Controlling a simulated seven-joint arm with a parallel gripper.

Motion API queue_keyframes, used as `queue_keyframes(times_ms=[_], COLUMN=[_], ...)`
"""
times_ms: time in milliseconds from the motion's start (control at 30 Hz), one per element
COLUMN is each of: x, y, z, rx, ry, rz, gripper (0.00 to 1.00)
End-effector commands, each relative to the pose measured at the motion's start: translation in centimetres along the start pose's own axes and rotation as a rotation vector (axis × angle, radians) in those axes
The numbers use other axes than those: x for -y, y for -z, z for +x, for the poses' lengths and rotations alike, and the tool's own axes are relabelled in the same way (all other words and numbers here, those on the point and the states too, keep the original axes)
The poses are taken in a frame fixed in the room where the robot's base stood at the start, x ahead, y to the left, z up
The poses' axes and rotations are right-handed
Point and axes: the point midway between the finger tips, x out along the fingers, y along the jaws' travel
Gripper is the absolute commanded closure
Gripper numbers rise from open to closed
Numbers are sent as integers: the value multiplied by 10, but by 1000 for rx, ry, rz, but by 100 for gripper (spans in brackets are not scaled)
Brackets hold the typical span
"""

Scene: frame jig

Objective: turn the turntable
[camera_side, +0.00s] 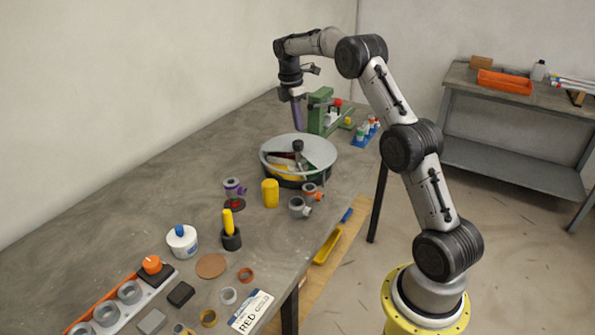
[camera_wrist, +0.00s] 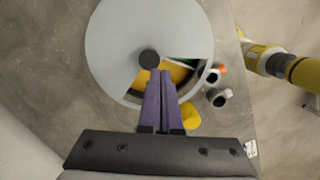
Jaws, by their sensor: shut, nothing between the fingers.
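The turntable (camera_side: 318,148) is a round grey disc on a dark base, standing on the table, with a dark knob (camera_side: 298,146) on top. A cut-out in the disc shows yellow, green and dark red parts below. In the wrist view the disc (camera_wrist: 120,35) fills the upper middle, with the knob (camera_wrist: 149,59) near its centre. My gripper (camera_side: 298,128) has purple fingers pointing down above the disc. In the wrist view the fingers (camera_wrist: 160,75) are together and empty, with tips close to the knob in the picture. I cannot tell whether they touch anything.
A green machine (camera_side: 320,110) stands just behind the turntable, with a blue rack (camera_side: 366,134) beside it. A yellow cylinder (camera_side: 270,193), a purple-and-grey fitting (camera_side: 234,188) and orange-and-grey fittings (camera_side: 311,192) stand in front.

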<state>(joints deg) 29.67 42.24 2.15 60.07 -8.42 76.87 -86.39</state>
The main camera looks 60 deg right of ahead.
Motion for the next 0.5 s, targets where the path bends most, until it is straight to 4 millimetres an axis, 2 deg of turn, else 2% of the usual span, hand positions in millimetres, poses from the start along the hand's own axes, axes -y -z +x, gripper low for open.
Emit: queue_keyframes(times_ms=[100,200,367,500], x=[16,31,54,54], y=[17,32,55,62], z=[15,25,30,33], rx=[39,70,102,101], ry=[15,21,39,34], rz=[184,289,260,247], gripper=[100,100,100,100])
